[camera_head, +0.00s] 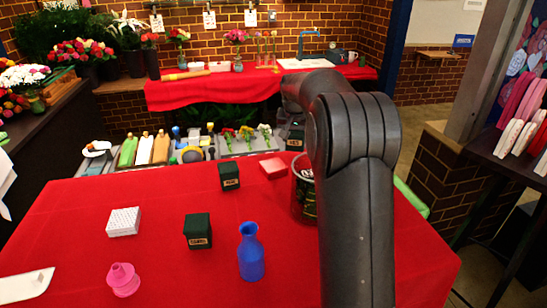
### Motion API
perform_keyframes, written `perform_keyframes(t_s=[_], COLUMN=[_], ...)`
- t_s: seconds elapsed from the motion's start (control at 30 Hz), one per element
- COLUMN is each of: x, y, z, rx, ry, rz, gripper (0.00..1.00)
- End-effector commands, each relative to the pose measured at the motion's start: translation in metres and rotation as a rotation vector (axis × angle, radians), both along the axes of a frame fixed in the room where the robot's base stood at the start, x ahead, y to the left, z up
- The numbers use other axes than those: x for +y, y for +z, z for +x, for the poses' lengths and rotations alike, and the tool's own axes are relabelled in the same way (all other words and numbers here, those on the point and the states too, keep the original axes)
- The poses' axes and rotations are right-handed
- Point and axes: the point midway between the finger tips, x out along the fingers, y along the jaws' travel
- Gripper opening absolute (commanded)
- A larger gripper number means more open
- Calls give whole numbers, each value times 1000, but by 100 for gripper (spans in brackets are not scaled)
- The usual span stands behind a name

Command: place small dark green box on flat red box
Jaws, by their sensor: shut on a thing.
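My gripper (293,124) is partly hidden behind my arm, at the far edge of the red table. It is shut on a small dark green box (295,141) with a pale label, which appears held up beyond the flat red box. The flat red box (272,168) lies on the red cloth, below and left of the held box in the picture, with nothing on top. Two other dark green boxes with labels stand on the cloth, one (229,177) left of the red box and a larger-looking one (198,231) nearer.
A dark glass-like container (305,190) stands right of the red box, partly behind my arm. A blue vase (251,253), a pink vase (122,279), a white box (123,221) and a white tray (27,286) stand on the red table (75,205). A grey rack with flowers lies beyond.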

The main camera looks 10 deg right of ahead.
Motion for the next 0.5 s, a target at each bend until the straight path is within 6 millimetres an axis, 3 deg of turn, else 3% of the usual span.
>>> perform_keyframes(t_s=[0.23,0.5], x=[46,64], y=[-34,-48], z=[31,44], rx=[1,-1], ry=[4,0], rz=[-1,0], gripper=[33,33])
